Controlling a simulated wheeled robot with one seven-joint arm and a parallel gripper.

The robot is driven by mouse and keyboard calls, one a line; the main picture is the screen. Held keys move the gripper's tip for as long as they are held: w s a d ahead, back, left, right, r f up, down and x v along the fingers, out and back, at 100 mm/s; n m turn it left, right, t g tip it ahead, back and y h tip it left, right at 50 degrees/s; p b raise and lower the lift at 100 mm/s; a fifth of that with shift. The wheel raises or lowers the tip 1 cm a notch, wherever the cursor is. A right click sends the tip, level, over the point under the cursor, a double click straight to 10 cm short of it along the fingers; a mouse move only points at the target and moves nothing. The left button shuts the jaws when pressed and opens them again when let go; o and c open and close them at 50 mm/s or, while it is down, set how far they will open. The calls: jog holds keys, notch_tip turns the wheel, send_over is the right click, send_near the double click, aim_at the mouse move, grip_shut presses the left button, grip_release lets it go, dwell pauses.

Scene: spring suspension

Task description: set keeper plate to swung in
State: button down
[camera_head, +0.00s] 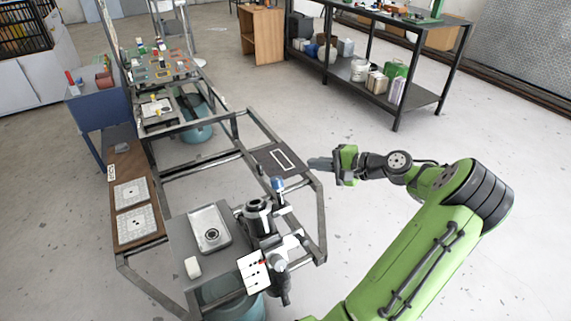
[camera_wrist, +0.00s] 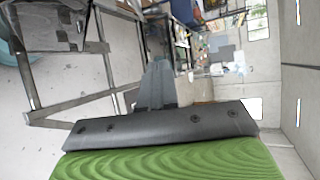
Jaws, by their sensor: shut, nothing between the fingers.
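My gripper (camera_head: 313,164) is at the middle of the head view, shut and empty. It points left, above the right edge of the metal frame and apart from it. In the wrist view its closed grey fingers (camera_wrist: 157,82) point away from me. A cylindrical metal assembly (camera_head: 258,217) stands on the frame's near part, below and left of my gripper. A blue-topped post (camera_head: 278,186) stands beside it. A white plate with dark holes and a red mark (camera_head: 254,270) is at its near side. I cannot tell which part is the keeper plate, nor its position.
A grey tray with a round part (camera_head: 210,229) and a white block (camera_head: 192,267) are at the frame's near left. A dark panel with a white outline (camera_head: 282,160) lies at the frame's far right corner. Open floor (camera_head: 330,105) lies beyond the frame. A black shelf (camera_head: 400,60) stands behind.

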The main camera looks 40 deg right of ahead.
jog(key=a+b+x, duration=0.2)
jog(key=b+x, duration=0.1)
jog(key=x, duration=0.9)
jog(key=shift+a+r+b, duration=0.25)
jog(key=shift+a+b, duration=0.15)
jog(key=shift+a, duration=0.05)
jog(key=shift+a+r+p, duration=0.1)
jog(key=shift+p, duration=0.2)
